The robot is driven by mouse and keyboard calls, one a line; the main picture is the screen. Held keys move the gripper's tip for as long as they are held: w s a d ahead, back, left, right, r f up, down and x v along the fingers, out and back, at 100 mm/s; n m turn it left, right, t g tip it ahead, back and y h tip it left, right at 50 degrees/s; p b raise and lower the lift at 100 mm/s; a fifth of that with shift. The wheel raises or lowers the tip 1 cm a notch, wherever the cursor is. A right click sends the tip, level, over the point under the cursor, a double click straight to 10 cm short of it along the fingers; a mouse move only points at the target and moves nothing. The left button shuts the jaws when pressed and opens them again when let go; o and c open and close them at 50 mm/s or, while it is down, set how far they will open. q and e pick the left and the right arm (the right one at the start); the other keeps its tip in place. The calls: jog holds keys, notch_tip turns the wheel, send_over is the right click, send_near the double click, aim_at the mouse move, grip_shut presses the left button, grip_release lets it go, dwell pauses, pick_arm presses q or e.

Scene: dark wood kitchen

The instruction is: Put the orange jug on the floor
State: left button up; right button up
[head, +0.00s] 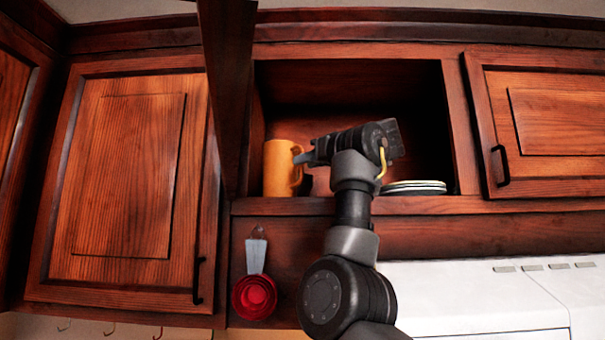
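The orange jug (277,168) stands upright at the left end of the open cabinet's shelf, with its handle on the right side. My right gripper (302,158) reaches into the cabinet from below, its fingertips at the jug's handle. The fingers are small and partly overlap the handle, so I cannot tell whether they are closed on it. My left gripper is not in view.
A stack of plates (415,187) lies on the shelf right of my arm. The open cabinet door (228,90) stands edge-on left of the jug. Red measuring cups (254,296) hang below. A white appliance (470,295) is at lower right.

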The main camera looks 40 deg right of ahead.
jog(key=s+d+b, duration=0.1)
jog(key=s+b, duration=0.3)
jog(key=s, duration=0.5)
jog(key=shift+d+b, duration=0.15)
jog(key=shift+b, duration=0.25)
